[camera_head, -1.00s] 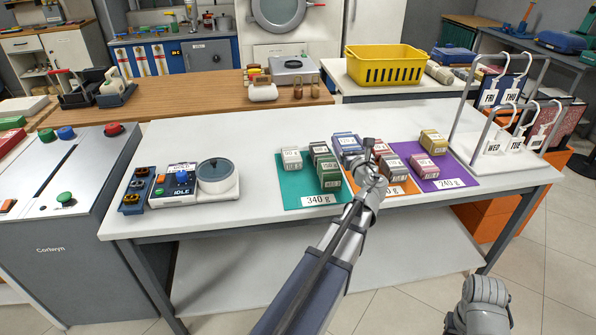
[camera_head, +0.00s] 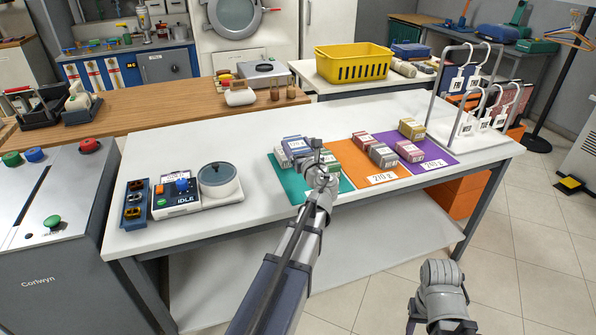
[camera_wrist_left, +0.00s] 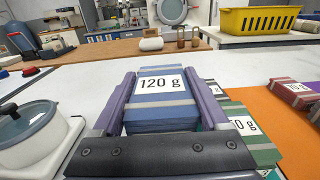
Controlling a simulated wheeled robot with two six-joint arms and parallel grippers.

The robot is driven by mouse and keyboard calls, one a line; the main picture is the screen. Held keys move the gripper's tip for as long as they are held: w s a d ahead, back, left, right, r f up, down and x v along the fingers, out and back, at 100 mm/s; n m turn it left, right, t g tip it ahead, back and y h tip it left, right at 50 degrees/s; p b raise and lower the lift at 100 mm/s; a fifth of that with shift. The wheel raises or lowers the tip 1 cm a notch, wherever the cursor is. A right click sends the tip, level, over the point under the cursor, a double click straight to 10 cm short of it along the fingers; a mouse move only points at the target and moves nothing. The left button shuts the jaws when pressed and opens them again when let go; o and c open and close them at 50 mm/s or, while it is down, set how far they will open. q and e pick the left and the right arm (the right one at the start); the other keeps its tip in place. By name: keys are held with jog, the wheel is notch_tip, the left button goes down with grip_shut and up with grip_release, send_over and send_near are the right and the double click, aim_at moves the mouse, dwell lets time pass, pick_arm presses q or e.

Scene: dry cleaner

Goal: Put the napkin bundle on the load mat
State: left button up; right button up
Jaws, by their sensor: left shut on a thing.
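A blue napkin bundle (camera_head: 293,147) with a pale band and a 120 g label is held between the jaws of my left gripper (camera_head: 309,152). The bundle also shows in the left wrist view (camera_wrist_left: 162,103), flat between the two purple-grey fingers. No mat is visibly named load mat. My right gripper's jaws are not seen, only that arm's grey part.
A green bundle (camera_wrist_left: 252,140) is close right of the held one. Red, grey and yellow bundles lie on the orange and purple mats. A scale with a lidded pot (camera_head: 219,181) stands left; a hanger rack (camera_head: 470,118) stands right. White tabletop is free between pot and teal mat.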

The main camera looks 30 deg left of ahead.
pick_arm(q)
jog(key=shift+f+b, duration=3.95)
jog(key=shift+f, duration=0.5)
jog(key=shift+f, duration=0.2)
jog(key=o, duration=1.3)
jog(key=shift+r, duration=0.1)
jog(key=shift+o, duration=0.2)
jog(key=shift+r, duration=0.1)
jog(key=shift+s+d, duration=0.15)
jog(key=v, duration=1.1)
jog(key=shift+s+d, duration=0.2)
